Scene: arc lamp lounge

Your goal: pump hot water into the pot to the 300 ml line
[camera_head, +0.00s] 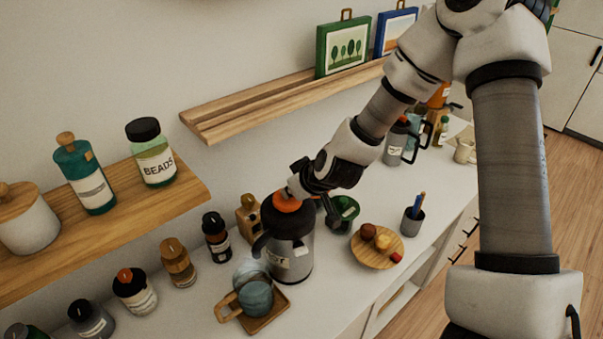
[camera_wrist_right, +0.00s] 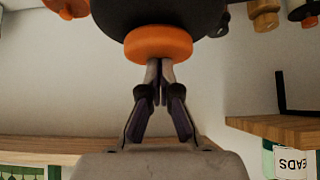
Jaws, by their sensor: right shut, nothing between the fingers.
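The dark grey pump flask (camera_head: 290,257) stands on the white counter, with an orange button (camera_head: 287,203) on its black top. The button also shows in the right wrist view (camera_wrist_right: 158,44). The blue-grey pot (camera_head: 255,297) with a wooden handle sits on a square wooden tray (camera_head: 268,321) in front of the flask. Its 300 ml line and water level cannot be made out. My right gripper (camera_head: 297,190) is shut and empty. In the right wrist view its fingertips (camera_wrist_right: 158,68) meet the button's edge; whether they press it is unclear. My left gripper is out of view.
Several small bottles stand left of the flask. A green bowl (camera_head: 346,209), a round wooden plate (camera_head: 368,254) with small items and a pen cup (camera_head: 412,221) stand to its right. A wall shelf (camera_head: 255,108) runs behind my right arm. The counter's front strip is mostly clear.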

